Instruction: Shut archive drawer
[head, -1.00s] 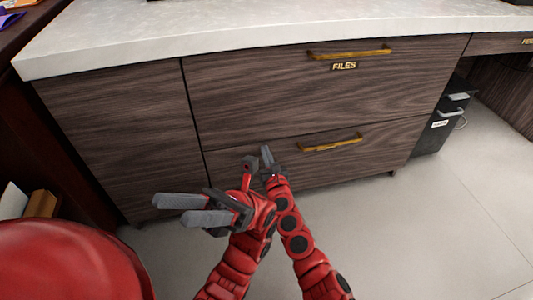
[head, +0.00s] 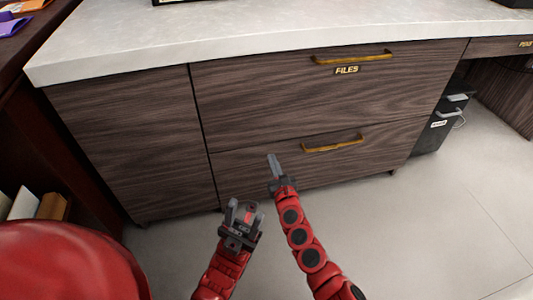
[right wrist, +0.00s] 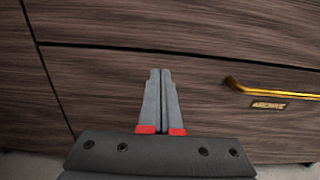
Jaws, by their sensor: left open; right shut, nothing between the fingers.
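The archive drawer (head: 375,152) is the lower wood-grain drawer of the cabinet, with a brass handle (head: 332,143). Its front looks flush with the cabinet face. In the right wrist view the drawer front (right wrist: 205,115) fills the middle, with the handle (right wrist: 270,92) and an ARCHIVE label (right wrist: 268,105) at the right. My right gripper (head: 272,158) is shut and empty before the drawer's left part, left of the handle; I cannot tell if its tips (right wrist: 160,72) touch the front. My left gripper (head: 242,204) is open and empty, lower and to the left.
The FILES drawer (head: 290,95) above looks shut. A pale countertop (head: 250,32) tops the cabinet. A dark box (head: 432,132) stands on the floor at the right. The pale floor (head: 420,230) in front is clear.

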